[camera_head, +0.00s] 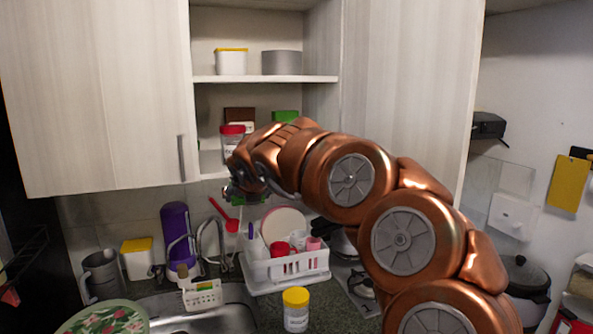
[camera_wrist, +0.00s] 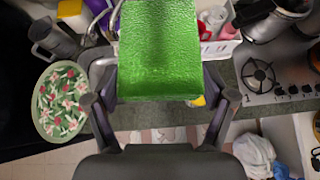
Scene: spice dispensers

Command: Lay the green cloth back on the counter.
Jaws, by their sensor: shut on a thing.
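The green cloth (camera_wrist: 160,45) looks like a thick, folded, textured block in the wrist view. My gripper (camera_wrist: 160,92) is shut on it, with one dark finger at each side. In the head view my gripper (camera_head: 240,192) is in the air in front of the open cupboard's lower edge, above the sink area, and a small green part of the cloth shows there. The dark speckled counter (camera_head: 258,318) runs below, around the sink and dish rack. Much of it is hidden by my arm and the things on it.
A yellow-lidded jar (camera_head: 296,312) stands on the front counter. A patterned plate (camera_head: 105,318) is at the left. A red-lidded jar (camera_head: 231,138) is on the cupboard shelf. A stove (camera_wrist: 268,78) is at the right.

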